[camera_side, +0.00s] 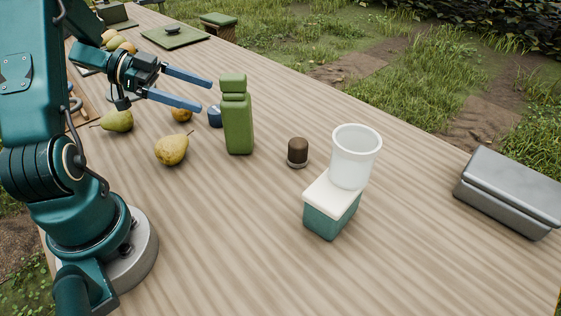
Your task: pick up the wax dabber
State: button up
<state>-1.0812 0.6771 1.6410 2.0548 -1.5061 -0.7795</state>
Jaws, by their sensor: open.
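My gripper (205,96) is open and empty, with its two blue fingers pointing right above the table, just left of a green bottle (238,122). A short dark brown cylinder with a paler base (298,152) stands upright on the table, right of the bottle and well apart from my gripper. It may be the wax dabber, but I cannot tell for sure. A small dark blue object (215,117) sits beyond the fingers, close to the bottle's left side; its shape is unclear.
A translucent white cup (356,157) and a teal box with a white lid (331,208) stand right of the cylinder. A grey metal case (510,190) is at the right edge. Pears (171,149) lie below my gripper. The front of the wooden table (230,250) is clear.

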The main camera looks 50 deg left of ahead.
dwell(0.3)
jog(key=shift+c, duration=1)
